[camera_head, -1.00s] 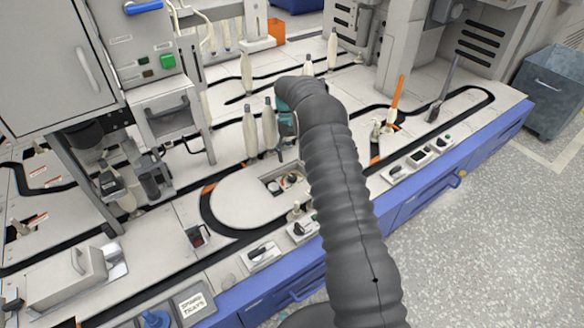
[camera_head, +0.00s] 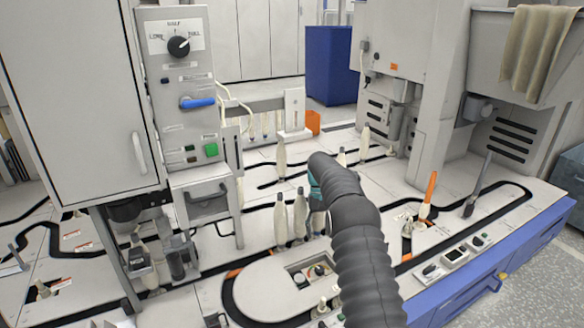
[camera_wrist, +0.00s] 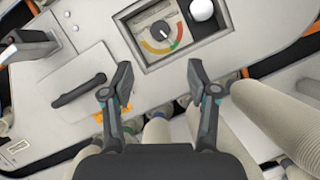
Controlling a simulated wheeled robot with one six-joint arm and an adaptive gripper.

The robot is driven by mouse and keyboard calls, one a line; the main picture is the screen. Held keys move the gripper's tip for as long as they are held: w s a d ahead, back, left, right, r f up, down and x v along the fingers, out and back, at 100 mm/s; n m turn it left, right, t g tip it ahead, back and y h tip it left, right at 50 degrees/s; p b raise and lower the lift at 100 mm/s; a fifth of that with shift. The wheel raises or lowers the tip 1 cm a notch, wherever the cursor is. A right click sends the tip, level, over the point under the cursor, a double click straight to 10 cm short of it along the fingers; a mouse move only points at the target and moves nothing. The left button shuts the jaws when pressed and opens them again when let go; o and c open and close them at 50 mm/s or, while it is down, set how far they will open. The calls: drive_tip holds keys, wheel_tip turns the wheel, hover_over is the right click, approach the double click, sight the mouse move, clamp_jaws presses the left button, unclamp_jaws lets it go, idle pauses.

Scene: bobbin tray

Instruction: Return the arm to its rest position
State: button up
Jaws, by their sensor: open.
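My arm (camera_head: 357,235), in a grey ribbed sleeve, reaches over the table from the lower right in the head view. Its teal wrist part shows beside upright cream bobbins (camera_head: 281,220); the fingers are mostly hidden there by the arm. In the wrist view my gripper (camera_wrist: 160,82) is open, with a wide gap between its two fingers and nothing held. It is over the light table top, just below a dial panel (camera_wrist: 162,33) in the picture. Pale rounded shapes like bobbins (camera_wrist: 225,140) lie beside and beneath the gripper.
A tall grey cabinet (camera_head: 75,90) with a control panel (camera_head: 180,85) stands at the left, and a machine column (camera_head: 400,75) at the back right. An orange upright piece (camera_head: 429,190) and switch boxes (camera_head: 455,255) are right of my arm. Black curved tracks cross the table.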

drive_tip(key=s+r+t, duration=0.2)
drive_tip(key=s+r, duration=0.3)
drive_tip(key=r, duration=0.4)
drive_tip(key=s+r+t+p, duration=0.1)
drive_tip(key=s+r, duration=0.5)
drive_tip(key=r, duration=0.3)
drive_tip(key=s+r+t, duration=0.2)
drive_tip(key=s+r, duration=0.3)
drive_tip(key=r, duration=0.4)
drive_tip(key=s+r+t+p, duration=0.15)
drive_tip(key=s+r, duration=0.25)
drive_tip(key=s, duration=1.2)
drive_tip(key=s+f+t, duration=0.1)
drive_tip(key=s+f, duration=0.1)
drive_tip(key=s, duration=0.4)
drive_tip(key=s+f+t, duration=0.2)
drive_tip(key=s, duration=0.4)
drive_tip(key=shift+s+f, duration=0.25)
drive_tip(key=shift+s, duration=0.15)
